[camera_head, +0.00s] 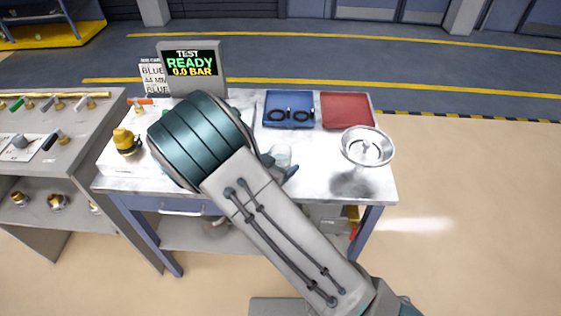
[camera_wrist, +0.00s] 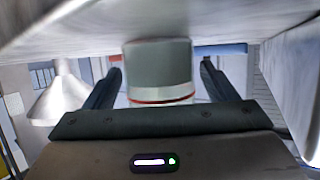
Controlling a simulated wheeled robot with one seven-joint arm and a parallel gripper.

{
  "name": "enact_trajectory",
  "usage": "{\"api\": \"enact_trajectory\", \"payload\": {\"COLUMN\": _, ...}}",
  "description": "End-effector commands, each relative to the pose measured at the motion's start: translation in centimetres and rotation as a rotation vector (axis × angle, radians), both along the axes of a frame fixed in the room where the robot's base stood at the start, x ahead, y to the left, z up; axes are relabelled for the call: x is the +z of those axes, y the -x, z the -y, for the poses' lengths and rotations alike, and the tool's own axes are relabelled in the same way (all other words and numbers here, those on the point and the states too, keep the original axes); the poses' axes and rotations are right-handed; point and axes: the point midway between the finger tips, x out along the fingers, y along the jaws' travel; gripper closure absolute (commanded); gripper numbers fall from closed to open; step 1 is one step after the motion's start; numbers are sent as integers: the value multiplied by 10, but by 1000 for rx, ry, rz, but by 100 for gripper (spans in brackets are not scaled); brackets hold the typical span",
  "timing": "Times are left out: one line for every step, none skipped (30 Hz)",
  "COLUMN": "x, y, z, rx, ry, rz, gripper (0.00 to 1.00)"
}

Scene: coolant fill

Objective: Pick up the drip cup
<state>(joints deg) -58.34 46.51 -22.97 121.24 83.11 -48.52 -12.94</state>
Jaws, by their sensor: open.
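The drip cup (camera_head: 281,153) is a small, pale, see-through cup on the white worktop, partly hidden by my arm and gripper. In the wrist view the cup (camera_wrist: 158,62) is greyish with a red line around it, and the picture appears upside down. My gripper (camera_head: 279,166) is low at the worktop, mostly hidden behind my forearm in the head view. In the wrist view its fingers (camera_wrist: 160,78) are open, one on each side of the cup, with a narrow gap beside it. I cannot tell how deep the cup sits between them.
A metal funnel (camera_head: 367,147) stands at the worktop's right; it also shows in the wrist view (camera_wrist: 60,97). Behind are a blue tray (camera_head: 289,97) with black rings and a red tray (camera_head: 346,111). A test display (camera_head: 192,66) and a brass fitting (camera_head: 126,141) are left.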

Motion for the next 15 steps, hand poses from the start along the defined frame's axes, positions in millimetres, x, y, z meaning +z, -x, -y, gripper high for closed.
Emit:
{"api": "enact_trajectory", "payload": {"x": 0, "y": 0, "z": 0, "rx": 0, "ry": 0, "rz": 0, "gripper": 21}}
{"api": "enact_trajectory", "payload": {"x": 0, "y": 0, "z": 0, "rx": 0, "ry": 0, "rz": 0, "gripper": 21}}
{"api": "enact_trajectory", "payload": {"x": 0, "y": 0, "z": 0, "rx": 0, "ry": 0, "rz": 0, "gripper": 21}}
{"api": "enact_trajectory", "payload": {"x": 0, "y": 0, "z": 0, "rx": 0, "ry": 0, "rz": 0, "gripper": 21}}
{"api": "enact_trajectory", "payload": {"x": 0, "y": 0, "z": 0, "rx": 0, "ry": 0, "rz": 0, "gripper": 24}}
{"api": "enact_trajectory", "payload": {"x": 0, "y": 0, "z": 0, "rx": 0, "ry": -1, "rz": 0, "gripper": 35}}
{"api": "enact_trajectory", "payload": {"x": 0, "y": 0, "z": 0, "rx": 0, "ry": -1, "rz": 0, "gripper": 43}}
{"api": "enact_trajectory", "payload": {"x": 0, "y": 0, "z": 0, "rx": 0, "ry": -1, "rz": 0, "gripper": 52}}
{"api": "enact_trajectory", "payload": {"x": 0, "y": 0, "z": 0, "rx": 0, "ry": -1, "rz": 0, "gripper": 63}}
{"api": "enact_trajectory", "payload": {"x": 0, "y": 0, "z": 0, "rx": 0, "ry": -1, "rz": 0, "gripper": 71}}
{"api": "enact_trajectory", "payload": {"x": 0, "y": 0, "z": 0, "rx": 0, "ry": -1, "rz": 0, "gripper": 73}}
{"api": "enact_trajectory", "payload": {"x": 0, "y": 0, "z": 0, "rx": 0, "ry": -1, "rz": 0, "gripper": 73}}
{"api": "enact_trajectory", "payload": {"x": 0, "y": 0, "z": 0, "rx": 0, "ry": -1, "rz": 0, "gripper": 73}}
{"api": "enact_trajectory", "payload": {"x": 0, "y": 0, "z": 0, "rx": 0, "ry": -1, "rz": 0, "gripper": 73}}
{"api": "enact_trajectory", "payload": {"x": 0, "y": 0, "z": 0, "rx": 0, "ry": -1, "rz": 0, "gripper": 73}}
